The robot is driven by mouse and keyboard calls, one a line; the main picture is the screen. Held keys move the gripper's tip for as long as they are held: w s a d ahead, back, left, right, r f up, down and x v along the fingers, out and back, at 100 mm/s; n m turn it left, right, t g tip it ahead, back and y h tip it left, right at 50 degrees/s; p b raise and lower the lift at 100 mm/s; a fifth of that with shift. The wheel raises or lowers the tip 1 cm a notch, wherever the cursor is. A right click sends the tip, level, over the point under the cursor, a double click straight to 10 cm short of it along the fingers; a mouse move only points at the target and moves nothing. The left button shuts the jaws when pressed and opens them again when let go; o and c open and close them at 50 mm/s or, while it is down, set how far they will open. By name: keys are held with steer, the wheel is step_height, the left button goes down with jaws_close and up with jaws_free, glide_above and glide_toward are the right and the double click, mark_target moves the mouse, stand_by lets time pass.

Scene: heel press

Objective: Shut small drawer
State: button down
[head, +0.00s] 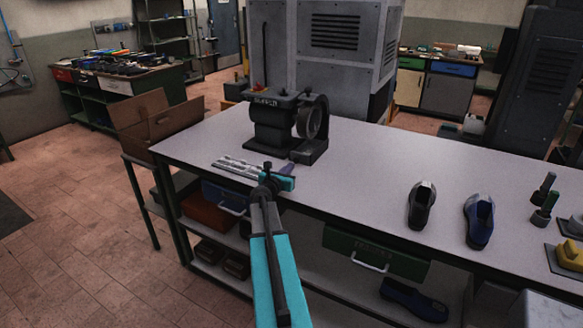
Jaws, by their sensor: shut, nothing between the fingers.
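A blue drawer (222,193) with a pale bar handle hangs under the left part of the workbench, partly hidden by my arm. A wider green drawer (400,262) with a similar handle hangs under the bench further right. My gripper (288,170) is at the end of the teal arm, over the bench's front edge, right of the blue drawer and left of the green one. It is shut and empty; its fingertips are small and hard to make out. It looks apart from both handles.
The grey workbench (362,172) carries a dark press (272,120), a silver metal piece (235,166), a black shoe (422,205) and a blue shoe (479,220). Another blue shoe (415,300) lies on the shelf below. A brown box (155,123) stands at left. Floor at left is clear.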

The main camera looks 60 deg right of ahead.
steer(key=shift+b+v, duration=1.1)
steer(key=shift+v, duration=3.35)
